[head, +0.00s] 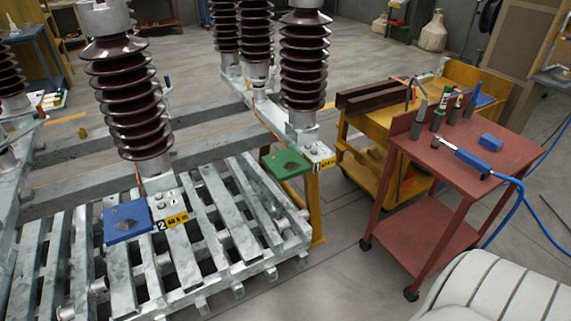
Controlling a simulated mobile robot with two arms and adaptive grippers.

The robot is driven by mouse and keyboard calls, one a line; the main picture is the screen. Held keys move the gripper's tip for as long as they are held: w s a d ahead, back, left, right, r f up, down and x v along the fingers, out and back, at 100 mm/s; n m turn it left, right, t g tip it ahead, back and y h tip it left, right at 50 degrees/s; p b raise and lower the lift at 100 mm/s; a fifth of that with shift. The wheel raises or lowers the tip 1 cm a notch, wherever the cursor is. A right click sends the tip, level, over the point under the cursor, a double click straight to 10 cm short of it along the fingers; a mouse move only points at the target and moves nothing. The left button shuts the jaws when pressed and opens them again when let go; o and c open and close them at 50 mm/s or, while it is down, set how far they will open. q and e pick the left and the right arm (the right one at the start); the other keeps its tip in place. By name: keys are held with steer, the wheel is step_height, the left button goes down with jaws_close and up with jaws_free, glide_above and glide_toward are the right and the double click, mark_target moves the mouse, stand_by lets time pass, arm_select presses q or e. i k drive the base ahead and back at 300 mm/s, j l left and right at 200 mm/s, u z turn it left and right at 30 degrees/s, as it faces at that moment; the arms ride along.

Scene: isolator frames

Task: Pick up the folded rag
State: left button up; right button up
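A small blue block-like thing (491,142), which looks like the folded rag, lies on the top of the red cart (462,172) at the right. It lies near the cart's right side, beside a tool with a blue hose. It is too small to make out folds. Nothing is seen touching it from above. Neither of my grippers is in view.
Upright tools, including a green bottle-like one (438,117), stand on the red cart. A blue hose (519,200) hangs off its right side. A yellow cart (372,125) stands behind. Brown ribbed insulators (127,100) rise from a grey metal frame (215,225) at left.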

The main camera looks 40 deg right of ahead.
mark_target(489, 142)
steer(key=z, duration=2.55)
steer(key=i+l+u, duration=0.25)
steer(key=i+l, duration=1)
